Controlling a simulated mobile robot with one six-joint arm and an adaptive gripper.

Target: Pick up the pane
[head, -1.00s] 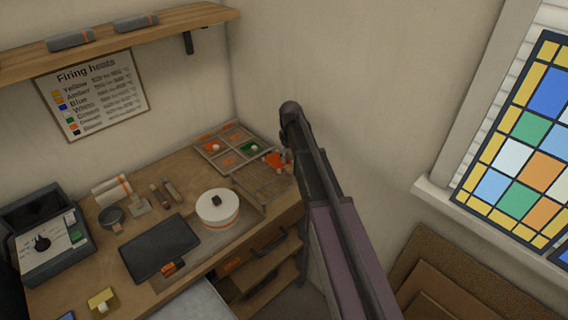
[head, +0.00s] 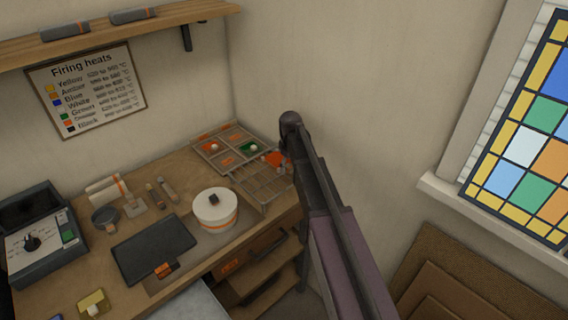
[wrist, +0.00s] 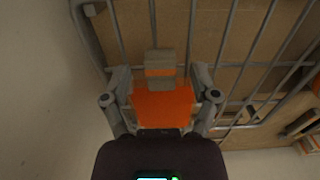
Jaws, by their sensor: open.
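The pane (wrist: 165,106) is a bright orange piece between the two fingers of my gripper (wrist: 161,78) in the wrist view. The fingers are spread on either side of it, and I cannot tell whether they touch it. A grey block with an orange band (wrist: 160,64) shows at the pane's far edge. In the head view the orange pane (head: 274,159) shows at the back of the wire rack (head: 262,184), partly hidden by my arm. My gripper is hidden there behind the arm.
A divided tray (head: 226,140) with colored pieces lies beside the rack. A white round pot (head: 215,210), a dark flat slab (head: 153,248) and a control box (head: 42,236) stand on the wooden bench. The wall is close on the rack's right.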

